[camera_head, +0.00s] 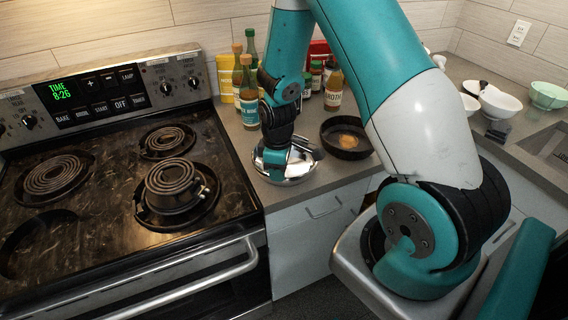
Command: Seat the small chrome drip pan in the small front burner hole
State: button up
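A shiny chrome drip pan (300,178) sits on the grey counter just right of the stove. My gripper (284,166) points down over the pan and overlaps it in the head view. Its fingers are too small and hidden to tell whether they are open or shut on the pan. The stove (108,215) has a dark round burner opening (38,245) at the front left with no coil over it. At the front right, a coil (172,178) sits raised on a dark round body within another opening.
Two more coils lie at the back left (54,174) and back right (167,141). Bowls (499,103) stand farther right. The oven handle (200,275) juts out in front.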

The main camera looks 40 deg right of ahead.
aim_at(279, 189)
jog(key=shift+f+b, duration=1.75)
jog(key=shift+f, duration=0.65)
jog(key=shift+r+p, duration=1.4)
jog(key=shift+r, duration=0.3)
jog(key=shift+c, duration=0.4)
grip_shut()
dwell(0.8)
jog(key=shift+r, duration=0.15)
notch_tip(279, 189, up, 7)
jog(key=p, duration=0.5)
jog(key=shift+p, duration=0.3)
dwell(0.7)
jog(key=shift+f, duration=0.2)
